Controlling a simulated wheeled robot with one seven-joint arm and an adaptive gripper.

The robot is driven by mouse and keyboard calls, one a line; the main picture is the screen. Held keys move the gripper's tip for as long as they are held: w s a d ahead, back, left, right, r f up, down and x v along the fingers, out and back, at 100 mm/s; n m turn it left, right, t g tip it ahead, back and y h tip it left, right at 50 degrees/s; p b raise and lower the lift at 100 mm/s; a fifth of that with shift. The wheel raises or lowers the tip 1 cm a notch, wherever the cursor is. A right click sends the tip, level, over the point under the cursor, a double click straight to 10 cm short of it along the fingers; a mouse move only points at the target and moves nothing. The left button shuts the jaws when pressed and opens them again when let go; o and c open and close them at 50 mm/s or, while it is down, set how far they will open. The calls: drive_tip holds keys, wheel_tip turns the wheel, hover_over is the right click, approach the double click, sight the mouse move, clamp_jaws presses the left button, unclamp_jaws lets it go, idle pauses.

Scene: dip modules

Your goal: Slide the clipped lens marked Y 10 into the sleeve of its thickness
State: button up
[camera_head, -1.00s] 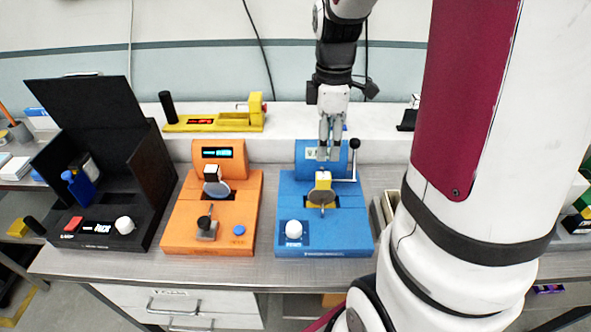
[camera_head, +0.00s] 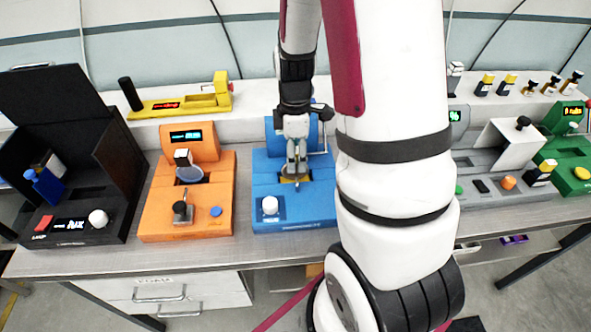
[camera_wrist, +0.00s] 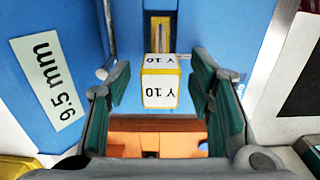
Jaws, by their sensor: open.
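The clip marked Y 10 (camera_wrist: 160,88) is a yellow block with white labels, upside down in the wrist view. It sits in the blue station (camera_head: 320,207), whose label (camera_wrist: 48,78) reads 9.5 mm. In the head view my gripper (camera_head: 295,178) is down over this station and hides most of the clip. In the wrist view my gripper's (camera_wrist: 158,82) open fingers stand on either side of the clip, with a gap at each side. The lens under the clip is largely hidden. I cannot identify the sleeves.
The orange station (camera_head: 222,215) stands to the left with another clipped lens (camera_head: 187,168). The black box (camera_head: 75,228) is farther left. A yellow device (camera_head: 170,106) lies behind. Grey (camera_head: 510,160) and green (camera_head: 572,160) stations stand at right. My arm hides the middle right.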

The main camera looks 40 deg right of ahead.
drive_tip(key=shift+f, duration=0.1)
drive_tip(key=shift+c, duration=0.3)
clamp_jaws()
drive_tip(key=shift+r, duration=0.95)
drive_tip(key=shift+s+r, duration=0.2)
drive_tip(key=shift+r, duration=0.3)
drive_tip(key=shift+s+r, duration=0.2)
drive_tip(key=shift+r, duration=0.25)
drive_tip(key=s+d+r+p, duration=0.1)
drive_tip(key=s+p, duration=0.3)
drive_tip(key=s, duration=1.1)
drive_tip(key=shift+s+d+r, duration=0.15)
drive_tip(key=shift+d+r, duration=0.05)
drive_tip(key=shift+d, duration=0.05)
